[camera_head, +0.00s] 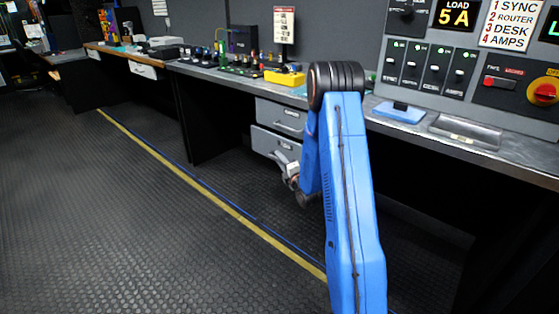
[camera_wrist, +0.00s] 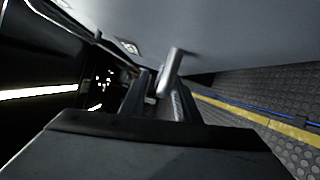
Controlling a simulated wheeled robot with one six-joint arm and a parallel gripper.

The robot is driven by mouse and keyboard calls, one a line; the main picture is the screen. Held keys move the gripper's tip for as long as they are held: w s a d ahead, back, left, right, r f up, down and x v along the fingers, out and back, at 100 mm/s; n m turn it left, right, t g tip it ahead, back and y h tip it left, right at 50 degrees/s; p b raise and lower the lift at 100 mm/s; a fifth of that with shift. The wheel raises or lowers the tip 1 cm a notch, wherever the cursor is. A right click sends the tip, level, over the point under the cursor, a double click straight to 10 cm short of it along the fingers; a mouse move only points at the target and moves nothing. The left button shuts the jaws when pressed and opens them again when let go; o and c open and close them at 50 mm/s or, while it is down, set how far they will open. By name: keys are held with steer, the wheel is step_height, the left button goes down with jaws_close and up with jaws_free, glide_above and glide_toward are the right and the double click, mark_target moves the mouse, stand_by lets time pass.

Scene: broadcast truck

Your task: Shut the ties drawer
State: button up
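Two grey drawers sit under the desk in the head view, an upper drawer (camera_head: 282,117) and a lower drawer (camera_head: 266,139). The lower one appears to stand out a little past the upper. Their labels are too small to read, so I cannot tell which is the ties drawer. My gripper (camera_head: 280,163) is low at the lower drawer's front, partly hidden by my arm. In the wrist view a pale handle bar (camera_wrist: 172,72) reaches between the dark fingers of my gripper (camera_wrist: 164,98). The fingers look apart; contact with the bar is unclear. A grey drawer face (camera_wrist: 235,35) fills the upper right.
The desk top (camera_head: 228,72) above carries a yellow box (camera_head: 284,77) and small connectors. A switch panel (camera_head: 440,65) stands at right. The ribbed floor (camera_head: 130,210) left of my arm is clear, with a yellow stripe (camera_head: 190,178).

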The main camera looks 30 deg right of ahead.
mark_target(289, 158)
steer(key=shift+c, duration=0.6)
jaws_close()
steer(key=shift+d, duration=0.1)
steer(key=shift+w+d, duration=0.25)
steer(key=shift+d, duration=0.4)
steer(key=shift+w+d, duration=0.25)
steer(key=shift+d, duration=0.45)
steer(key=shift+w+d, duration=0.25)
steer(key=shift+d, duration=0.4)
steer(key=shift+o, duration=0.6)
jaws_free()
steer(key=shift+d, duration=0.15)
steer(key=s+f, duration=0.1)
steer(key=s, duration=1.6)
steer(key=shift+s+a+f, duration=0.15)
steer(key=shift+a, duration=0.25)
